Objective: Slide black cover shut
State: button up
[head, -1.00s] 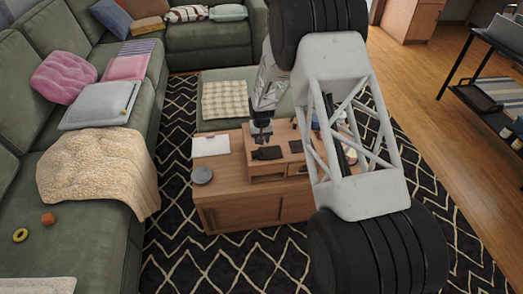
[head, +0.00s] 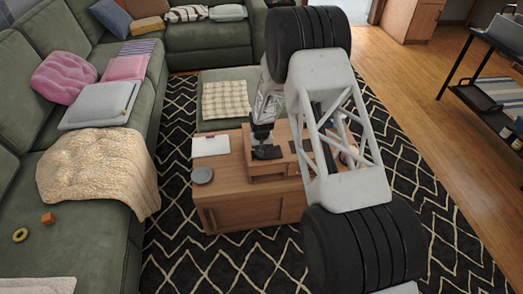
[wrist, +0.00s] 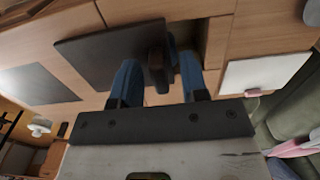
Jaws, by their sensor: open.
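The black cover (head: 268,153) is a flat dark plate on top of the wooden box on the coffee table. In the wrist view the cover (wrist: 100,52) has a small raised black handle (wrist: 157,72). A dark opening (wrist: 202,35) shows beside the cover. My gripper (wrist: 160,62) is open, with its blue fingers on either side of the handle; I cannot tell whether they touch it. In the head view my gripper (head: 262,136) is just above the cover, and my arm hides part of the box.
A second dark plate (wrist: 38,84) lies flat on the wood, apart from the cover. A white flat object (head: 211,146) and a grey round object (head: 202,175) sit on the table's left side. A green sofa (head: 32,120) stands to the left.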

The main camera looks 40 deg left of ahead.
grip_shut()
jog(key=shift+s+a, duration=1.75)
jog(key=shift+a, duration=0.05)
grip_release()
jog(key=shift+r, duration=0.1)
notch_tip(320, 180, up, 8)
